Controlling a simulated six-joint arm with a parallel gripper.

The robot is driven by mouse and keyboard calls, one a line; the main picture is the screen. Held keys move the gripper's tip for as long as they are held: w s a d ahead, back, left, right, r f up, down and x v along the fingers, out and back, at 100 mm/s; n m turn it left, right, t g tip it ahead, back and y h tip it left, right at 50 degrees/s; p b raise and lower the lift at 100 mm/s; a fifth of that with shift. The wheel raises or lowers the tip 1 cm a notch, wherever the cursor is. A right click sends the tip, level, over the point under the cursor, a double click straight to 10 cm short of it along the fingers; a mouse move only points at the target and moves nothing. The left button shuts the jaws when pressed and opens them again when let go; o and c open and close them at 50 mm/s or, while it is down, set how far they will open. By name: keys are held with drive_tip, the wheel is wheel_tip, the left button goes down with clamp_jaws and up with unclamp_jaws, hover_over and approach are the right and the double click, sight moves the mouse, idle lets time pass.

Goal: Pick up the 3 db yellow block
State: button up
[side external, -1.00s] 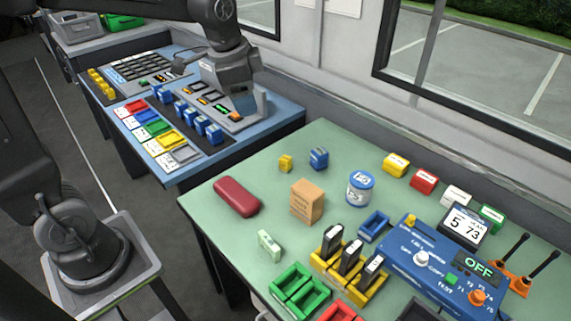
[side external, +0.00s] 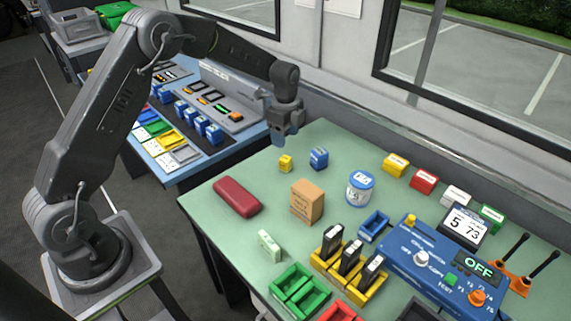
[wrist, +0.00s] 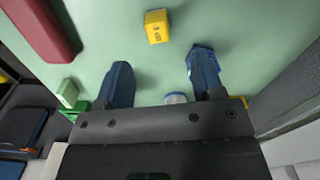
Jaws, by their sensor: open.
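The small yellow block (side external: 285,163) stands on the green table near its far left corner. In the wrist view the yellow block (wrist: 156,27) shows dark lettering that reads like 3 dB, and it lies beyond my fingertips, roughly centred between them. My gripper (side external: 285,138) hangs above the table's far left edge, just above the block in the side picture and apart from it. In the wrist view my gripper (wrist: 161,70) is open, its two blue fingers wide apart with nothing between them.
A blue block (side external: 319,158) stands just right of the yellow one. A red case (side external: 237,197), a cardboard box (side external: 307,202) and a white-and-blue tin (side external: 361,189) stand nearby. The window wall runs behind the table. Bare green table surrounds the yellow block's front.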

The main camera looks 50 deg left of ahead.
sight(285, 158)
drive_tip(key=f, duration=0.9)
drive_tip(key=shift+s, duration=0.2)
drive_tip(key=c, duration=1)
